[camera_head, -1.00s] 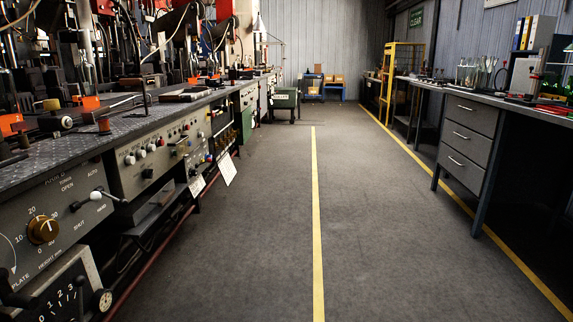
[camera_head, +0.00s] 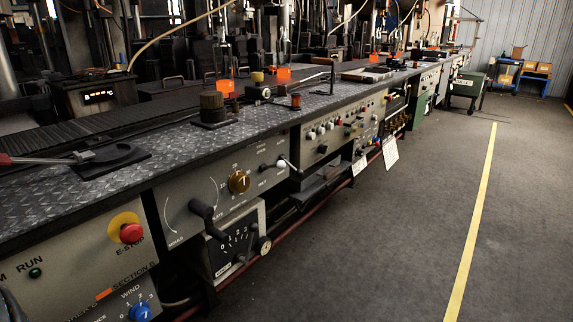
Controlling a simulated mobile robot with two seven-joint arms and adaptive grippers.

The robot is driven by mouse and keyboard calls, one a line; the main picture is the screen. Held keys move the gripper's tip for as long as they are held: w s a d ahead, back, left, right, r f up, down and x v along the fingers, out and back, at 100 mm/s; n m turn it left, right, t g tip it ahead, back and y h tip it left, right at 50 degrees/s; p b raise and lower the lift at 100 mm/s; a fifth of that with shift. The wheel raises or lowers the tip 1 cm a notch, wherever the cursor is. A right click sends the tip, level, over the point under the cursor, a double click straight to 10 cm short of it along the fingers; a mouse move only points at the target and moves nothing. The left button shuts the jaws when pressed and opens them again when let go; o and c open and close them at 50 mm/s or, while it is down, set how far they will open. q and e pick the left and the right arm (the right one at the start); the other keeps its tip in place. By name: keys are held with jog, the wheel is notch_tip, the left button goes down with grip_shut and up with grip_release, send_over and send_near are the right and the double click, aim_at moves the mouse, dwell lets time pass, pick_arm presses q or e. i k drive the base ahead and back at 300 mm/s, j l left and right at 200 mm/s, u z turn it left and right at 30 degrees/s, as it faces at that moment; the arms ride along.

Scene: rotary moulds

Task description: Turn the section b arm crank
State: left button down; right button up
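A black crank handle (camera_head: 206,219) sticks out from a grey control panel (camera_head: 180,222) on the front of the machine bench. A curved scale is printed around it. I cannot read whether it is labelled as the arm crank. The panel to its lower left (camera_head: 75,268) carries the words "SECTION B" and a red E-stop button on a yellow ring (camera_head: 131,233). Neither gripper can be made out. A dark rounded shape fills the bottom left corner, and I cannot tell what it is.
A brass knob (camera_head: 239,181) and a white-tipped lever (camera_head: 282,165) sit right of the crank. A numbered dial box (camera_head: 232,243) hangs below. A blue knob (camera_head: 140,312) is at the bottom. The bench top (camera_head: 165,150) holds tools and bottles. The floor (camera_head: 400,220) at right is clear.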

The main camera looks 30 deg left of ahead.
aim_at(201, 209)
jog(key=u, duration=2.3)
